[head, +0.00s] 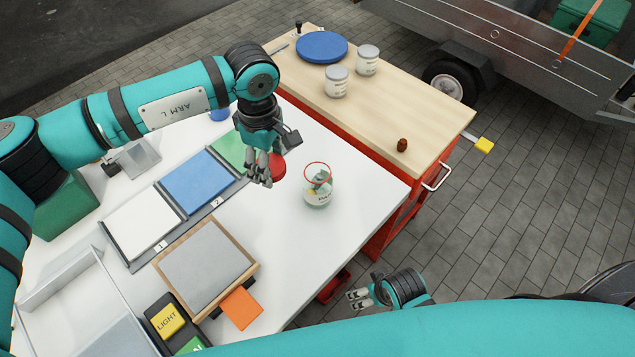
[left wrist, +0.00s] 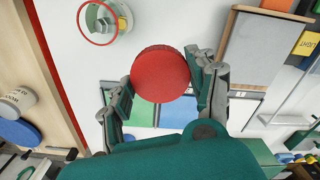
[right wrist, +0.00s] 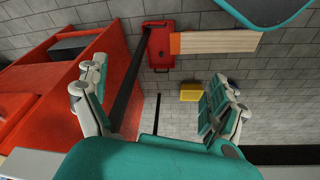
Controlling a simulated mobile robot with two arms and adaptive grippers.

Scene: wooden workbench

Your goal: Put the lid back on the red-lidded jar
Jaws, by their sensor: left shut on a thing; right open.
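The open glass jar (head: 318,188) with a red rim stands upright on the white table, with something metallic inside and a label on its front. It also shows in the left wrist view (left wrist: 101,20), where a bolt or nut is visible in it. My left gripper (head: 266,176) is shut on the red lid (head: 278,167), to the left of the jar and apart from it. The lid sits between the two fingers in the left wrist view (left wrist: 160,75). My right gripper (head: 362,297) is open and empty, off the table's front right edge.
Two grey-lidded jars (head: 337,82) and a blue disc (head: 322,46) are on the wooden bench top. White, blue (head: 197,181) and green mats lie left of the jar. A wood-framed grey plate (head: 208,262) and an orange square (head: 241,308) are nearer. The white surface around the jar is clear.

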